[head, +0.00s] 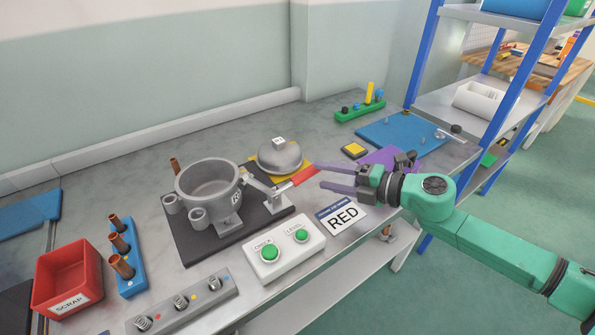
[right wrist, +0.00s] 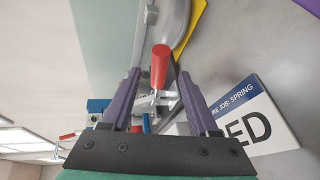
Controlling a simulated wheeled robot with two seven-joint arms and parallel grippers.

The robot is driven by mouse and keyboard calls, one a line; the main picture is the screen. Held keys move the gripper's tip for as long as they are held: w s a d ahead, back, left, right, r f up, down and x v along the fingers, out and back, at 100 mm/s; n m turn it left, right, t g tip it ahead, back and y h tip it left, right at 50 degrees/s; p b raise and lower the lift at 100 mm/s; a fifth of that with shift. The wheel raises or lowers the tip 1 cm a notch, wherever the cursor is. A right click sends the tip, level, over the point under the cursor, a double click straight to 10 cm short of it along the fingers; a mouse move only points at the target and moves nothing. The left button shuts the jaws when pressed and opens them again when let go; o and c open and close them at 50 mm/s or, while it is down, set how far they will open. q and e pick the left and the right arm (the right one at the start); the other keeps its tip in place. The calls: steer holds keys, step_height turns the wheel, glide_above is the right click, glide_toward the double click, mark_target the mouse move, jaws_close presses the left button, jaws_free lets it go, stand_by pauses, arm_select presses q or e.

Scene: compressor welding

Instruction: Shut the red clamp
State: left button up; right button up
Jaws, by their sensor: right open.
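The red clamp's handle (head: 303,176) points right from its metal linkage (head: 262,188), on the right side of the grey compressor shell (head: 210,182). The shell stands on a dark base plate (head: 187,243). My right gripper (head: 322,176) is open at the handle's free end, its purple fingers pointing left. In the right wrist view the red handle (right wrist: 160,66) shows between the two finger tips (right wrist: 158,74), with a gap on either side. It is not gripped. My left gripper is not in view.
A white two-button box (head: 285,250) and a "RED" card (head: 341,216) lie in front of the clamp. A domed lid (head: 279,158) sits behind it on a yellow mat. A red scrap bin (head: 67,278) and blue tube rack (head: 131,270) stand left.

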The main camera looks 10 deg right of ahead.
steer(key=p+x, duration=0.2)
steer(key=x, duration=0.6)
steer(key=shift+w+a+p, duration=0.15)
steer(key=shift+a+p, duration=0.1)
steer(key=shift+p, duration=0.05)
jaws_close()
stand_by(0.9)
